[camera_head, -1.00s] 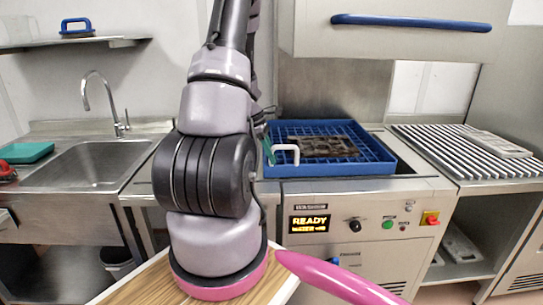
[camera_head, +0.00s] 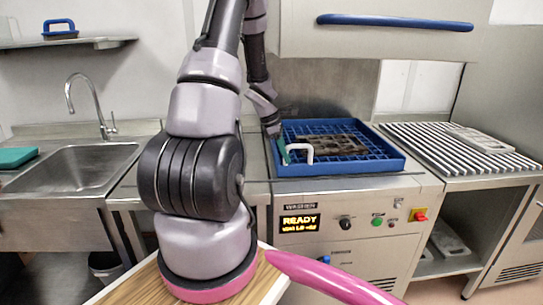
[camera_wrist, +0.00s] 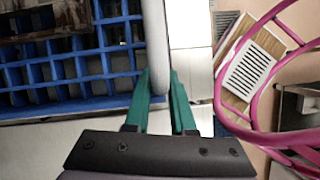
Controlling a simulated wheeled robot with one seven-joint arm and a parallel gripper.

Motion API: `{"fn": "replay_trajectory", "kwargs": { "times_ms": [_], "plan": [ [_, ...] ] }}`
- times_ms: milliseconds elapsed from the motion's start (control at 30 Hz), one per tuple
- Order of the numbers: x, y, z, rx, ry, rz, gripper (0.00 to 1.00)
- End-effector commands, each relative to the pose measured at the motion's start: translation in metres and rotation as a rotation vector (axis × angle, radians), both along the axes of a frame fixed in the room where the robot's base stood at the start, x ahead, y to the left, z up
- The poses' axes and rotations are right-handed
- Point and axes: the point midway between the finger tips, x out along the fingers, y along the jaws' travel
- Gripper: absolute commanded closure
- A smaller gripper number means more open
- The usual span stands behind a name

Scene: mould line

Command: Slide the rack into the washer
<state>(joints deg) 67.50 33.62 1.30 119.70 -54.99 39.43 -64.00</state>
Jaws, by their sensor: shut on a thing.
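The blue rack (camera_head: 388,165) is a shallow grid tray with a dark, flat, brownish piece (camera_head: 330,143) lying in it. It sits on top of the washer (camera_head: 390,195), under the raised hood (camera_head: 385,40). A white handle (camera_head: 308,149) stands at its front left. My gripper (camera_head: 283,150) has green fingers and is at this handle. In the wrist view the fingers (camera_wrist: 166,100) are shut on the white handle (camera_wrist: 157,45), beside the blue grid (camera_wrist: 95,103). The exact contact is partly hidden. The washer display (camera_head: 299,222) reads READY.
A sink (camera_head: 75,175) with a tap is at the left. A ribbed rack surface (camera_head: 455,145) with a pale slab on it is at the right of the washer. The hood's blue handle bar (camera_head: 395,22) is above. A pink hose-like piece (camera_head: 320,277) crosses the front.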

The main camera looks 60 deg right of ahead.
Motion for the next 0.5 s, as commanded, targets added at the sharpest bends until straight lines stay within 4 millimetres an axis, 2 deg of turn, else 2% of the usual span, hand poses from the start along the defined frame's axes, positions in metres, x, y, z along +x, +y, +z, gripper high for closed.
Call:
{"fn": "replay_trajectory", "kwargs": {
  "times_ms": [333, 367, 400, 500],
  "plan": [
    [-0.0032, -0.0036, 0.0008, -0.002, -0.001, 0.001, 1.00],
    [-0.0032, -0.0036, 0.0008, -0.002, -0.001, 0.001, 0.66],
    [-0.0031, -0.0036, 0.0007, -0.002, -0.001, 0.001, 0.50],
    [-0.0031, -0.0032, 0.0005, -0.002, -0.001, 0.001, 0.48]
  ]
}}
